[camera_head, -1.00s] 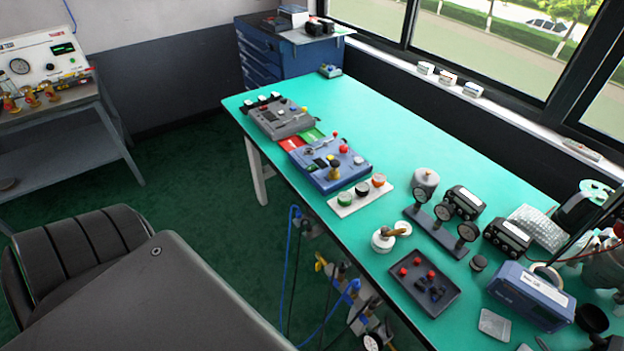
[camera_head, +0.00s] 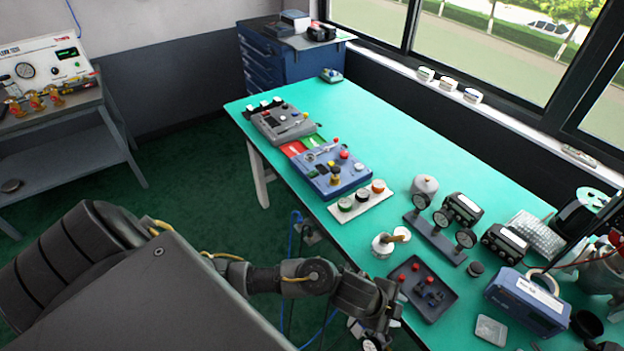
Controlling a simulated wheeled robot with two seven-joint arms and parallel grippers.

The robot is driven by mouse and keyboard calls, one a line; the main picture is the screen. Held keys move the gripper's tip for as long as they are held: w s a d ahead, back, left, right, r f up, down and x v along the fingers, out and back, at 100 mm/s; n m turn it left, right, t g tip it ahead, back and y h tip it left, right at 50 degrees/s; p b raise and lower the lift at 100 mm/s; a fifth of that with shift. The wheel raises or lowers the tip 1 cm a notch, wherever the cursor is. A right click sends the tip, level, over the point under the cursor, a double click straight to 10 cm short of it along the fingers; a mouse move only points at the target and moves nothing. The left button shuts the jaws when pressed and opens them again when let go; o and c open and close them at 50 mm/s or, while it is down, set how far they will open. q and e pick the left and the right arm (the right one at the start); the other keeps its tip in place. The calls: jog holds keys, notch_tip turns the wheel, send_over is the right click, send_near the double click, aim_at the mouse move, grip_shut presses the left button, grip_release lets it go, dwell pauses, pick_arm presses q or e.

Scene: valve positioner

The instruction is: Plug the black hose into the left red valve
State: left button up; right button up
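My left arm comes in from the left and reaches across to the table's front edge. Its gripper end (camera_head: 378,302) is over the fittings below that edge; its fingers cannot be made out. The arm hides most of the hoses and valves hanging there. A blue hose (camera_head: 291,240) shows under the edge, beside a grey fitting (camera_head: 311,233). I cannot make out the black hose now. Several brass valves with reddish parts (camera_head: 36,101) stand on the test bench at the far left; which one is the left red valve is unclear. My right gripper is out of view.
The green table (camera_head: 380,125) holds a blue device (camera_head: 330,172), a dark tray with red parts (camera_head: 424,290), gauges (camera_head: 441,218) and a blue box (camera_head: 530,300). A blue cabinet (camera_head: 270,65) stands behind. The table's far middle is clear.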

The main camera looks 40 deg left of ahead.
pick_arm(q)
jog(key=w+a+f+m+g, duration=0.1)
jog(key=w+a+m, duration=0.1)
jog(key=a+m, duration=0.3)
jog(key=m+g+y, duration=0.3)
jog(key=m+y, duration=0.2)
jog(key=y, duration=0.3)
send_near(310, 231)
jog(key=x, duration=1)
jog(key=shift+w+a+f+p, duration=0.1)
jog(key=shift+w+f+p, duration=0.05)
jog(key=shift+f+p, duration=0.2)
jog(key=shift+r, duration=0.1)
grip_shut()
